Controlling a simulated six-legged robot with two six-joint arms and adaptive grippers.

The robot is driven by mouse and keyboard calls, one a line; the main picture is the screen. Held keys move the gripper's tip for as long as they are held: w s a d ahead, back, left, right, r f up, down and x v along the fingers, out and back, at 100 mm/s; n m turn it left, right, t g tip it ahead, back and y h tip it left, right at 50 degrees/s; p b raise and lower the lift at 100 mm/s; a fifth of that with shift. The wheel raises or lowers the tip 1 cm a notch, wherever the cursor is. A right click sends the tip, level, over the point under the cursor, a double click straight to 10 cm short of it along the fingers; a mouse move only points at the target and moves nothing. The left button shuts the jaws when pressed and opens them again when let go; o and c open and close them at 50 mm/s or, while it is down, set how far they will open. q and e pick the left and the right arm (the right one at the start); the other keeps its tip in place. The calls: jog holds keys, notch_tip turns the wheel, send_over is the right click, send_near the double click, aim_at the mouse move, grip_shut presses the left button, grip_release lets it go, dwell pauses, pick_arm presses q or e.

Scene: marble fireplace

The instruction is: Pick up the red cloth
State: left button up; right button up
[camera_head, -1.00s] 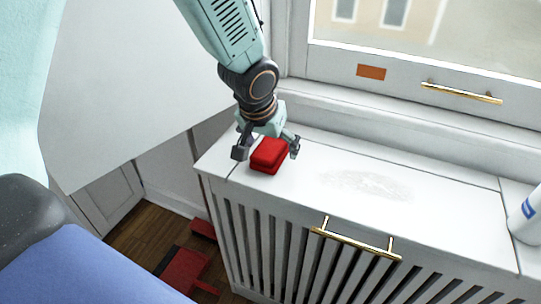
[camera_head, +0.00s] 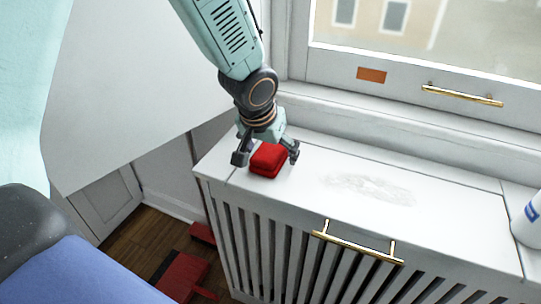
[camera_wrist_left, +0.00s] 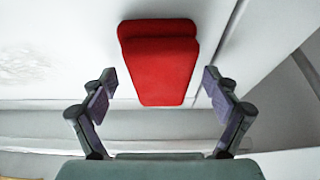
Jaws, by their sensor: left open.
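The red cloth (camera_head: 267,160) is a folded block lying on the left end of the white cabinet top (camera_head: 330,212). My left gripper (camera_head: 266,156) is over it from behind, with its two fingers spread to either side of the cloth. In the left wrist view the cloth (camera_wrist_left: 160,62) lies just beyond and between the open fingertips of the left gripper (camera_wrist_left: 158,88), with a gap on each side. My right gripper is not in view.
A smudge (camera_head: 370,188) marks the cabinet top, which is otherwise clear in the middle. A white bottle (camera_head: 528,220) stands at the right. A brass handle (camera_head: 358,245) sticks out at the front edge. A window rises behind.

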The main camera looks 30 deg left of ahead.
aim_at(270, 149)
pick_arm(q)
jog(key=shift+c, duration=0.5)
jog(key=c, duration=1.1)
jog(key=shift+r, duration=0.1)
jog(key=shift+r+p, duration=0.3)
jog(key=shift+p, duration=0.15)
notch_tip(270, 149, up, 9)
jog(key=p, duration=0.5)
jog(key=shift+f+p, duration=0.2)
jog(key=shift+p, duration=0.15)
jog(key=shift+r+p, duration=0.3)
jog(key=shift+r, duration=0.3)
